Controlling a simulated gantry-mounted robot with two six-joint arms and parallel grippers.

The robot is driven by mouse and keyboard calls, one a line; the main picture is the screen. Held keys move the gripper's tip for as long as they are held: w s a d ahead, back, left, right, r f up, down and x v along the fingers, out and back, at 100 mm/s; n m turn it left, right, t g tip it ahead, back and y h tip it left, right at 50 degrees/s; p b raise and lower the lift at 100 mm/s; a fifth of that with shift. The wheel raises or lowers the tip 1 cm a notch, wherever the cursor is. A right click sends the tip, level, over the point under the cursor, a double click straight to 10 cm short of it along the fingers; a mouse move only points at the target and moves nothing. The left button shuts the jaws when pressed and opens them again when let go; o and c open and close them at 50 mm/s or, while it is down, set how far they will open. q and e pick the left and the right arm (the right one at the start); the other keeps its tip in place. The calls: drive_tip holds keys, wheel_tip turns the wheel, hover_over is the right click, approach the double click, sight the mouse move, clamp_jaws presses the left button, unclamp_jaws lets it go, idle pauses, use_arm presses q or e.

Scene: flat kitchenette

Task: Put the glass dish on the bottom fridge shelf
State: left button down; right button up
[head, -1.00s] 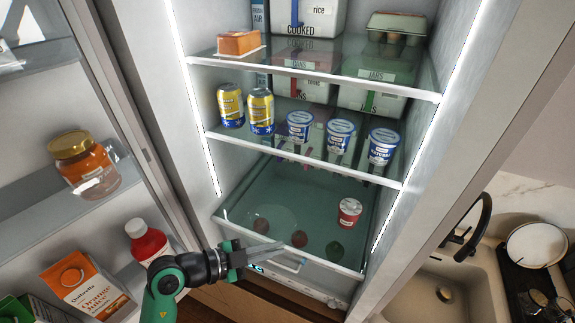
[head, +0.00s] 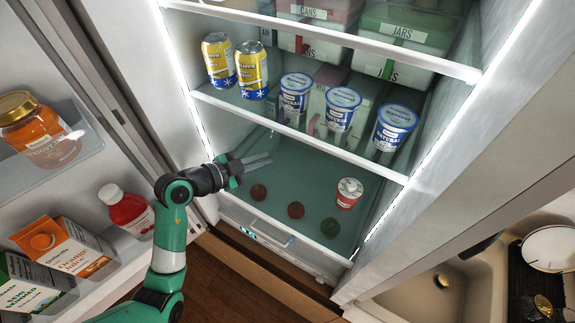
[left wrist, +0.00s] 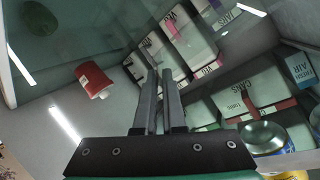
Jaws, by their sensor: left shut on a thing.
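My left gripper (head: 262,163) reaches into the fridge from the left, low over the left part of the bottom shelf (head: 300,170). Its two fingers are close together with a narrow gap, shut on the clear glass dish. The dish is so transparent that its outline barely shows now, and I cannot tell whether it touches the shelf. The fingers (left wrist: 158,100) also show in the left wrist view, nearly parallel. My right gripper is not in view.
A red tub (head: 349,193) stands on the bottom shelf's right side. Round produce (head: 296,210) shows through the shelf glass. Above are yellow cans (head: 252,70) and blue-white yogurt tubs (head: 341,108). The open door (head: 70,150), with jar, bottle and cartons, is at left.

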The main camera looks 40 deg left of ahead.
use_arm(q)
drive_tip(key=b, duration=0.2)
hover_over(282, 177)
drive_tip(key=f, duration=0.6)
drive_tip(key=shift+s+f, duration=0.15)
drive_tip(key=shift+s, duration=0.05)
drive_tip(key=f, duration=0.3)
drive_tip(key=shift+w+f+b, duration=0.2)
drive_tip(key=shift+f+b, duration=0.05)
drive_tip(key=shift+b, duration=0.1)
drive_tip(key=shift+f, duration=0.2)
drive_tip(key=shift+f, duration=0.4)
drive_tip(key=c, duration=1)
unclamp_jaws()
